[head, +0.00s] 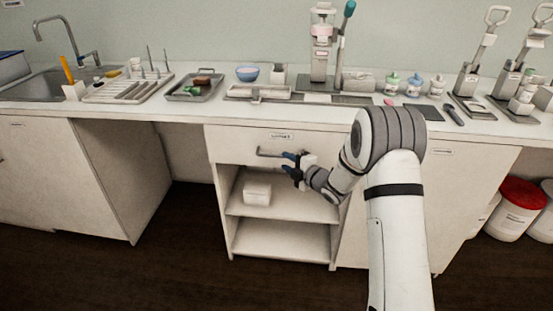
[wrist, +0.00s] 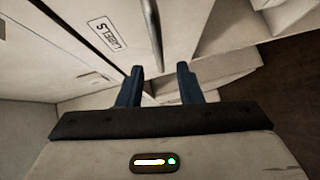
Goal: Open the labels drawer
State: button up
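The labels drawer (head: 235,143) is the pale front under the counter, above open shelves; it looks closed. Its small label plate (head: 280,135) also shows rotated in the wrist view, where the label (wrist: 107,32) reads LABELS. The bar handle (head: 270,153) is dark metal and runs across the drawer front; in the wrist view the handle (wrist: 151,35) points toward the space between my fingers. My gripper (head: 287,162) is at the right part of the handle. In the wrist view its two blue fingers (wrist: 159,72) are apart, with the handle's near end between the tips; contact is not clear.
Below the drawer, a white box (head: 257,191) sits on the upper open shelf (head: 285,207). The counter (head: 190,112) above carries trays, a bowl, a press and bottles. Open floor lies in front, and white tubs (head: 515,210) stand at the far right.

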aim_at(276, 156)
jog(key=x, duration=0.6)
jog(key=shift+w+a, duration=0.15)
jog(key=shift+w, duration=0.05)
grip_shut()
dwell(0.4)
